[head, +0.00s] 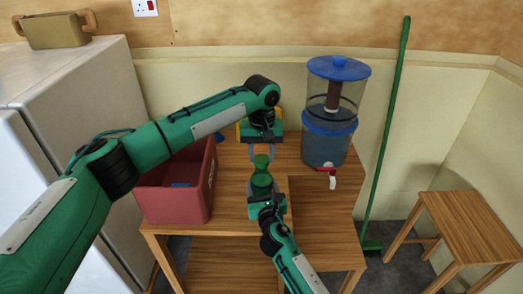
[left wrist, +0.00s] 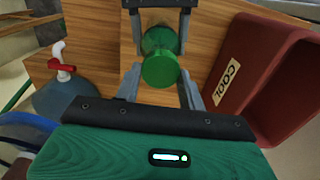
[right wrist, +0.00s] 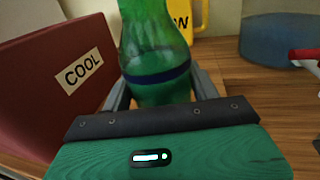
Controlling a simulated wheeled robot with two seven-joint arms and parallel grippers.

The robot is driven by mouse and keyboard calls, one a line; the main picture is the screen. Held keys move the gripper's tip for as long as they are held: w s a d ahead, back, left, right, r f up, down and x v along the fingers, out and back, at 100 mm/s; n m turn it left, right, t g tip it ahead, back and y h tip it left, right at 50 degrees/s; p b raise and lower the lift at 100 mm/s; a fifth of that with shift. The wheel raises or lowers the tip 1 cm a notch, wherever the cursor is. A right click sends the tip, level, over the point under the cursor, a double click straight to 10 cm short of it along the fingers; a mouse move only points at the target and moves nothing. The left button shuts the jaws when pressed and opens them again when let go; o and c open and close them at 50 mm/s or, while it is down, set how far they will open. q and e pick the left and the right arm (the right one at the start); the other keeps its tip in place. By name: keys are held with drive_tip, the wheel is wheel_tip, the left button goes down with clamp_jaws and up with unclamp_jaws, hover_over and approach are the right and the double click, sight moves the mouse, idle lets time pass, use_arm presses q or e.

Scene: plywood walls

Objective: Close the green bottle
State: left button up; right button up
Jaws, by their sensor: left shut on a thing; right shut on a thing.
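The green bottle (head: 261,183) stands upright near the table's front, and its body with a dark band fills the middle of the right wrist view (right wrist: 157,55). My right gripper (head: 262,190) is shut around the bottle's body. A green cap (head: 261,161) is at the bottle's top and shows as a round disc in the left wrist view (left wrist: 160,72). My left gripper (head: 261,156) points down from above and is shut on the cap. Cap and bottle line up; I cannot tell whether the cap is seated. The bottle's mouth is hidden.
A red crate labelled COOL (head: 180,205) stands left of the bottle. A blue-lidded water dispenser (head: 327,146) with a red tap stands back right. A yellow thing with lettering (right wrist: 180,17) is behind the bottle. The table's right front is clear.

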use_arm(q)
drive_tip(key=shift+f, duration=0.7)
idle(0.5)
